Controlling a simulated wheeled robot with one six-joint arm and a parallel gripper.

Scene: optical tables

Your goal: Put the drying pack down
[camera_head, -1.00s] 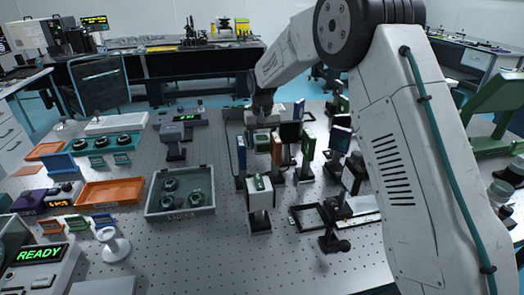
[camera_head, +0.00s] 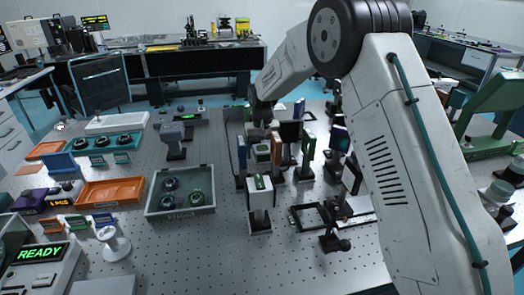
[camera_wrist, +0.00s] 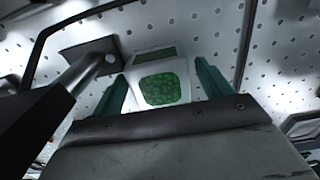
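The drying pack (camera_wrist: 165,88) is a pale block with a green beaded window and a dark green strip. In the wrist view it sits between the two teal fingers of my gripper (camera_wrist: 166,92), one on each side. In the head view, my gripper (camera_head: 263,128) points down among the mounted optics, with the pack (camera_head: 262,152) below it. The perforated optical table (camera_head: 200,250) lies below; the pack's underside and any contact with the table are hidden.
Upright mounted optics, including a green one (camera_head: 308,143), crowd the right. A grey tray (camera_head: 180,210) holds several round items at left. An orange tray (camera_head: 110,191) lies farther left.

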